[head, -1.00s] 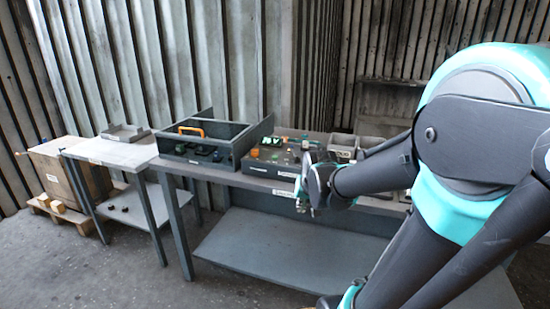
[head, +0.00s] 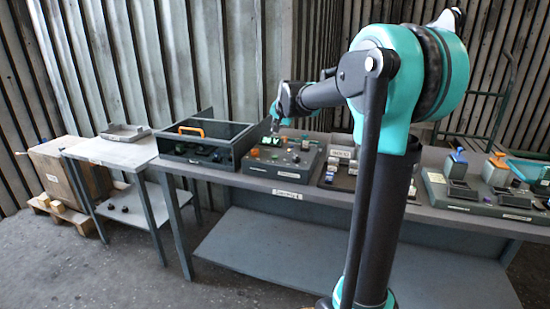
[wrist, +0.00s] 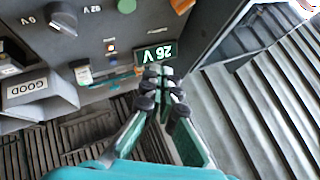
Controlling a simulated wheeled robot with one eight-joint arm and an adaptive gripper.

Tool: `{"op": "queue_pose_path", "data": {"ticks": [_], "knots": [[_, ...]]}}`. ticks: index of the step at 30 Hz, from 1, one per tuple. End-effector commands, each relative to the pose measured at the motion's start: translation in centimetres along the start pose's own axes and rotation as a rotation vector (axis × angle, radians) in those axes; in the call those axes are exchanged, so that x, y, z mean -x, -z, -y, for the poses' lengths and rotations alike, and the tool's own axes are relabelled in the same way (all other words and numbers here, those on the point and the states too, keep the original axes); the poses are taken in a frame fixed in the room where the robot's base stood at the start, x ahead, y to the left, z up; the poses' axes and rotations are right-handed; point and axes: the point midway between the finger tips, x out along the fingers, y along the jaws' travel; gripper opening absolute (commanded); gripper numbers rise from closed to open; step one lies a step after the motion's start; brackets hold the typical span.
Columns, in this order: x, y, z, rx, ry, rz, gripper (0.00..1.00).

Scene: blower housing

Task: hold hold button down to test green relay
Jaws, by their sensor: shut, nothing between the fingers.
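In the wrist view the panel shows upside down. Its display (wrist: 156,53) reads about 26 V. A green round button (wrist: 126,5), an orange knob (wrist: 182,4) and a dark dial (wrist: 61,16) sit at the top. Which control is the hold button, I cannot tell. My gripper (wrist: 160,82) is shut and empty, in front of the panel near the display; contact is unclear. It also shows above the panel in the head view (head: 277,125). I cannot make out the green relay clearly.
A grey bin marked GOOD (wrist: 28,86) stands beside the panel. Trays of small parts (head: 340,175) and another fixture (head: 480,200) stand to the right. Corrugated walls close off the back.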

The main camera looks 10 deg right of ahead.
Motion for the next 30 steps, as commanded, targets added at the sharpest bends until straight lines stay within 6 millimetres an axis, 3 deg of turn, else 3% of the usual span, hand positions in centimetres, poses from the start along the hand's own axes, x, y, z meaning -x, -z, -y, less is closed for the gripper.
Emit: {"op": "queue_pose_path", "data": {"ticks": [14, 30], "knots": [[-0.6, -0.5, -0.4, 0.000, 0.000, 0.000, 0.00], [-5.2, -3.8, -3.8, 0.001, 0.000, 0.001, 0.00]]}}
